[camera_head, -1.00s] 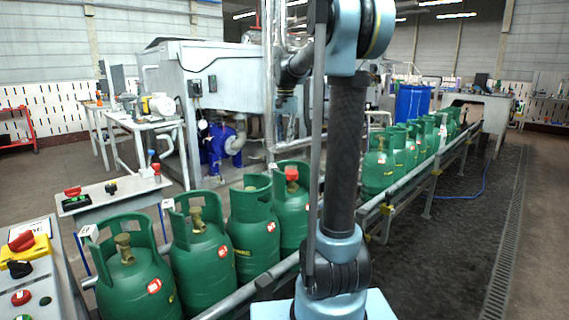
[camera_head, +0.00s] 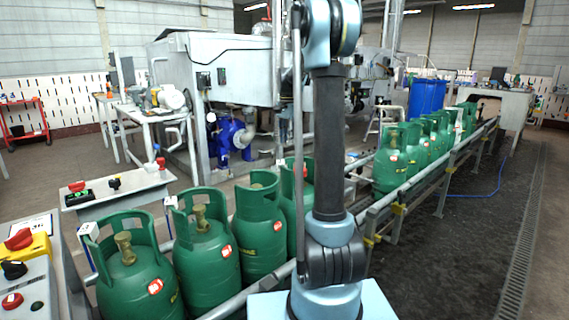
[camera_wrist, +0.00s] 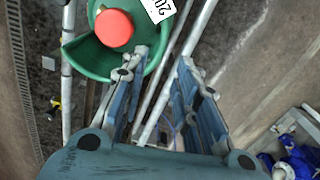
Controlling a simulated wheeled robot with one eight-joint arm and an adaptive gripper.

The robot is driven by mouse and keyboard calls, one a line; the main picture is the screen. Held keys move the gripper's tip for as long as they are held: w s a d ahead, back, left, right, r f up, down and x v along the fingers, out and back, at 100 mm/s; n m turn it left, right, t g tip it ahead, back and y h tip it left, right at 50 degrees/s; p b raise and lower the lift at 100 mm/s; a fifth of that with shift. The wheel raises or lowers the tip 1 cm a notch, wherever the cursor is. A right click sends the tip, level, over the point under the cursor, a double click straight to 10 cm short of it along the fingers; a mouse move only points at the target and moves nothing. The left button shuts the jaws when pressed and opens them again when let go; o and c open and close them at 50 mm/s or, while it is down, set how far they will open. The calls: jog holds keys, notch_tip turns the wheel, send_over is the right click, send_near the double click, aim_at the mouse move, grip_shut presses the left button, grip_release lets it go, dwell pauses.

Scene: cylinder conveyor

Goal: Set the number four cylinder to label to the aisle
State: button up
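A row of green cylinders stands on the conveyor at the front left; the nearest (camera_head: 135,275) and second (camera_head: 207,255) have brass valves showing. A third (camera_head: 258,235) stands behind them. A fourth (camera_head: 290,200) is partly hidden by my arm. I cannot read a number four on any. My gripper (camera_wrist: 160,80) is open in the wrist view, its fingers apart with rails visible between them. A green cylinder collar (camera_wrist: 78,58) with a red cap (camera_wrist: 114,28) and a white tag (camera_wrist: 158,8) lies beside the left finger, which overlaps its edge. The gripper is outside the head view.
More green cylinders (camera_head: 388,160) line the conveyor (camera_head: 400,195) beyond my arm. A control panel (camera_head: 30,270) is at the left edge. A small button table (camera_head: 120,190) and a blue drum (camera_head: 427,97) stand further back. The aisle (camera_head: 480,220) with a floor drain is clear.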

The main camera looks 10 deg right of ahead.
aim_at(287, 160)
notch_tip(287, 160, down, 11)
jog(key=shift+r, duration=0.1)
dwell(0.3)
jog(key=shift+c, duration=0.5)
